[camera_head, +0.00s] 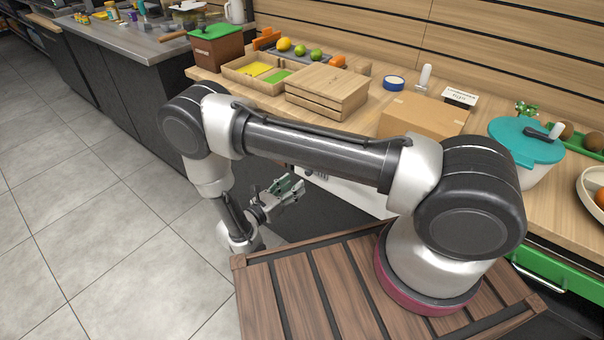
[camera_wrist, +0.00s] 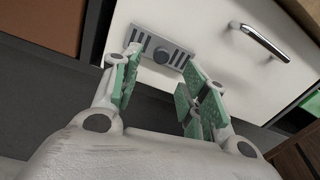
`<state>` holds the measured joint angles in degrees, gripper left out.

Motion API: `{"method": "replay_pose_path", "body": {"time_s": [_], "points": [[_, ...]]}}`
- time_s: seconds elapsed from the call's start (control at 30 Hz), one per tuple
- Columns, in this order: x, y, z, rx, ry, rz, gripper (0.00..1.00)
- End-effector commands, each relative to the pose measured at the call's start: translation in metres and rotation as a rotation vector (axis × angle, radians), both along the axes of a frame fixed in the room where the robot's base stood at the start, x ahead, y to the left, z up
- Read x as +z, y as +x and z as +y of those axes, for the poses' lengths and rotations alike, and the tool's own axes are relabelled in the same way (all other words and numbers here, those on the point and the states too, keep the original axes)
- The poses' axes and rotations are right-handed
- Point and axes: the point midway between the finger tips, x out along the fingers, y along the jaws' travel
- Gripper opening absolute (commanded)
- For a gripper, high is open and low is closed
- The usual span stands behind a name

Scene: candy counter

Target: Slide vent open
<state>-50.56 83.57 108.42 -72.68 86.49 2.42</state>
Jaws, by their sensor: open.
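The vent (camera_wrist: 147,42) is a small grey plate with dark slots on either side of a round dark knob (camera_wrist: 161,55). It is set in a white front panel (camera_wrist: 225,62) below the counter. It shows in the wrist view just beyond my fingertips, with the knob between them in the picture. My gripper (camera_wrist: 161,72) is open and empty, with green pads on its fingers. I see no contact with the knob. In the head view my gripper (camera_head: 288,188) is low in front of the counter; the vent is partly visible just past it.
A metal bar handle (camera_wrist: 264,41) sticks out of the white panel right of the vent. The counter above holds a wooden box (camera_head: 327,88), a cardboard box (camera_head: 422,116) and a teal-lidded pot (camera_head: 527,145). The tiled floor (camera_head: 100,210) on the left is clear.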

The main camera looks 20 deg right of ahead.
Motion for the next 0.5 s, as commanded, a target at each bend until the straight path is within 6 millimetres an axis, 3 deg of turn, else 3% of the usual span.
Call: {"method": "replay_pose_path", "body": {"time_s": [0.3,0.5], "points": [[0.0,0.027,-0.046,-0.008,0.001,0.0,0.44],[0.0,0.036,-0.06,-0.005,0.002,0.001,0.44]]}}
